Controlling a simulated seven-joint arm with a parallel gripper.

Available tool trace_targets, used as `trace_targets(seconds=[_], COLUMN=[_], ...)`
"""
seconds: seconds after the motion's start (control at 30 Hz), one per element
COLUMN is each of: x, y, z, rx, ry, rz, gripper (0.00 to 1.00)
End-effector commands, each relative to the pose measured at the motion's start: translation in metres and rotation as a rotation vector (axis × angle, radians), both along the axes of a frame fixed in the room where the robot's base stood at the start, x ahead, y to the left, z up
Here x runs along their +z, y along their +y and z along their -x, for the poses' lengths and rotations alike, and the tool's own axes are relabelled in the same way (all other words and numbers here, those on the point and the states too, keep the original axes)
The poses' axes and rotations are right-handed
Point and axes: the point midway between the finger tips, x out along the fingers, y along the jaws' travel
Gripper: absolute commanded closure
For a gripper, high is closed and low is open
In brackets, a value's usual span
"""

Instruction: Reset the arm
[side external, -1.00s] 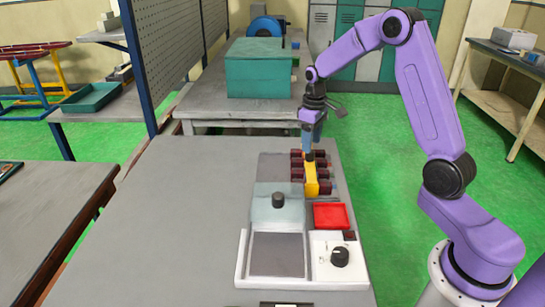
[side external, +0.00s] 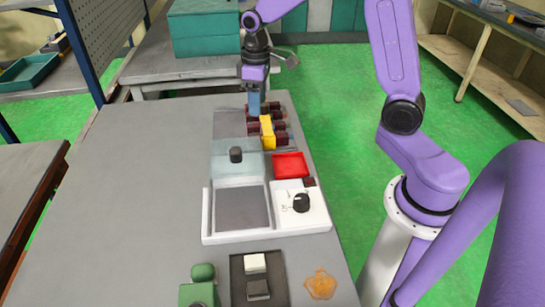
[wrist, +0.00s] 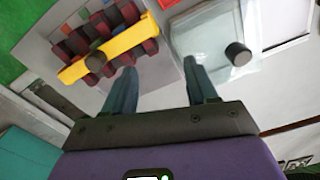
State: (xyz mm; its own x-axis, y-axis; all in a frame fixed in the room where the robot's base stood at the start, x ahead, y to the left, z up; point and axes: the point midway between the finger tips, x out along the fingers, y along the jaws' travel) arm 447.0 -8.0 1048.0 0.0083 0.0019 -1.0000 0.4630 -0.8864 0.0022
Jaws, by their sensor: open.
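My gripper (side external: 255,110) is open and empty, with its blue-grey fingers pointing down near the rack of dark red blocks at the far end of the work board. In the wrist view both fingers (wrist: 160,75) are spread apart with nothing between them. A yellow bar (side external: 267,134) lies across the dark red blocks (side external: 281,127); it also shows in the wrist view (wrist: 115,48), to the left of the fingers, with a black knob on it. I cannot tell the exact gap between fingertips and board.
A clear lidded box (side external: 225,165) with a black knob, a red tray (side external: 290,165), a white panel with a dial (side external: 316,220) and a grey-floored white tray (side external: 206,225) line the board. Green and dark devices stand at the near edge. The left table (side external: 110,200) is bare.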

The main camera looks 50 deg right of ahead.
Motion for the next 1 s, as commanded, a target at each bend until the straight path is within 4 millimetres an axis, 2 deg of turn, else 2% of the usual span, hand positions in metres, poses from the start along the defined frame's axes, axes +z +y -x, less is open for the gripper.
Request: trace_targets(seconds=[0.03,0.2,0.43,0.6,0.8,1.0], x=[0.005,0.016,0.025,0.028,0.027,0.024], y=[0.012,0.046,0.073,0.078,0.071,0.063], z=[0.014,0.063,0.136,0.191,0.248,0.278], rx=[0.037,0.149,0.301,0.414,0.534,0.603], ry=[-0.003,-0.007,-0.011,-0.013,-0.014,-0.014], rz=[-0.001,-0.003,-0.008,-0.012,-0.016,-0.018], gripper=[0.43,0.43,0.43,0.43,0.43,0.43])
